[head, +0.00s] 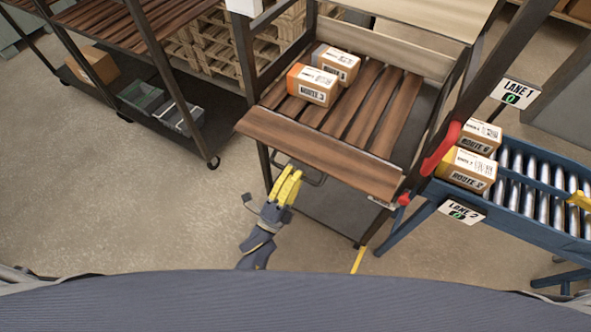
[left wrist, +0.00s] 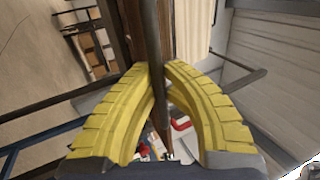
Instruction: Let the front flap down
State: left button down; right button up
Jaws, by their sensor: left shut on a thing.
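The front flap (head: 320,150) is a brown wooden board across the front of the slatted cart shelf. A dark bar handle (head: 318,182) is at its lower left side. My left gripper (head: 290,182), with yellow fingers, is at this handle. In the left wrist view the yellow fingers (left wrist: 160,85) are closed around a dark bar (left wrist: 152,35). Part of the handle is hidden behind the fingers. My right gripper is in neither view.
Two cartons, one orange-marked (head: 314,85) and one grey-marked (head: 337,63), sit on the shelf slats (head: 375,105). Red parts (head: 441,147) are at the cart's right post. A roller conveyor (head: 540,190) with cartons stands at right. The floor (head: 120,190) at left is clear.

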pick_arm(q)
jog(key=shift+s+f, duration=0.1)
jog(key=shift+f, duration=0.05)
jog(key=c, duration=1.5)
grip_release()
jog(key=shift+o, duration=0.2)
jog(key=v, duration=1.2)
